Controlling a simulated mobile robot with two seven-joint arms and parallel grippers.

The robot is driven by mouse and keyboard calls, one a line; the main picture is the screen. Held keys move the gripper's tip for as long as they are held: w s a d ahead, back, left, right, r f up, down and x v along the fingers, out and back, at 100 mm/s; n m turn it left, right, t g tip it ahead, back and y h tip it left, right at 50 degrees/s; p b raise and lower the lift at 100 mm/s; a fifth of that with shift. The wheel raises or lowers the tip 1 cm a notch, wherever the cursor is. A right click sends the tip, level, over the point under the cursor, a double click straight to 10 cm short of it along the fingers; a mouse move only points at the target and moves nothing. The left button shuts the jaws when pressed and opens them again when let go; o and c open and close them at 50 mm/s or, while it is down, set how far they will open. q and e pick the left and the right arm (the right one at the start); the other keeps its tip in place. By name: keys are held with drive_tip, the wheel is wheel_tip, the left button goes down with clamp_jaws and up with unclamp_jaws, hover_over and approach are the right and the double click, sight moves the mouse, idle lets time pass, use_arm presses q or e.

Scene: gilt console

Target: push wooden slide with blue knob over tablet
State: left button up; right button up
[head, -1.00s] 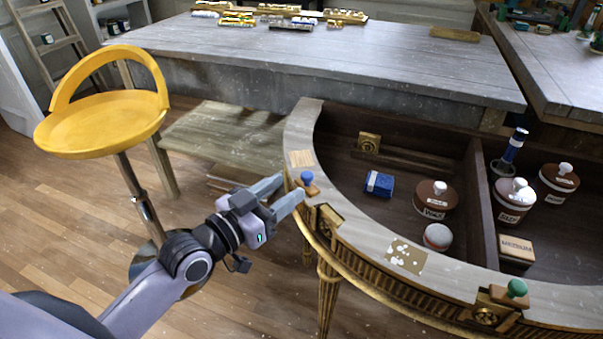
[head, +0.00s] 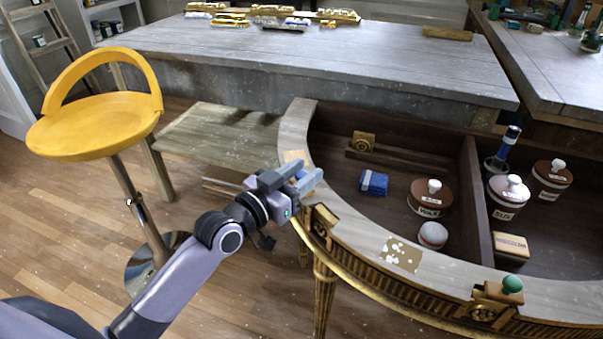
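The blue knob (head: 301,174) of the wooden slide shows as a small patch between the fingers of my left gripper (head: 311,171), at the curved console's left rim. The fingers lie on either side of the knob; whether they press on it I cannot tell. The slide's wooden body is mostly hidden by the gripper. A pale square tablet (head: 293,156) lies in the rim just beyond the fingers, partly covered. A white-speckled gold tablet (head: 402,254) lies farther along the rim, to the right. My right gripper is not in view.
A green knob (head: 512,284) stands on the rim at lower right. Inside the console are a blue box (head: 374,183) and several lidded jars, including one brown jar (head: 431,198). A yellow stool (head: 95,125) stands left.

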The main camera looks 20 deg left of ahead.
sight(323, 210)
use_arm(q)
clamp_jaws()
drive_tip(key=shift+s+d, duration=0.15)
drive_tip(key=s+d+p, duration=0.1)
drive_tip(key=d+p, duration=0.1)
drive_tip(key=s+d+p, duration=0.2)
drive_tip(key=shift+s+d+r, duration=0.1)
drive_tip(key=shift+s+d, duration=0.05)
drive_tip(key=shift+d, duration=0.2)
drive_tip(key=shift+s+d+p, duration=0.15)
drive_tip(key=shift+d+p, duration=0.1)
drive_tip(key=shift+p, duration=0.05)
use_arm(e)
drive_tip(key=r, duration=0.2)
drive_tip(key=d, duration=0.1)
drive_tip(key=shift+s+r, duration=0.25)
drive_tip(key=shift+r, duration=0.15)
use_arm(q)
drive_tip(key=shift+o, duration=1.5)
unclamp_jaws()
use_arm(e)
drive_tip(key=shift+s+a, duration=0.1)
use_arm(q)
drive_tip(key=v, duration=0.7)
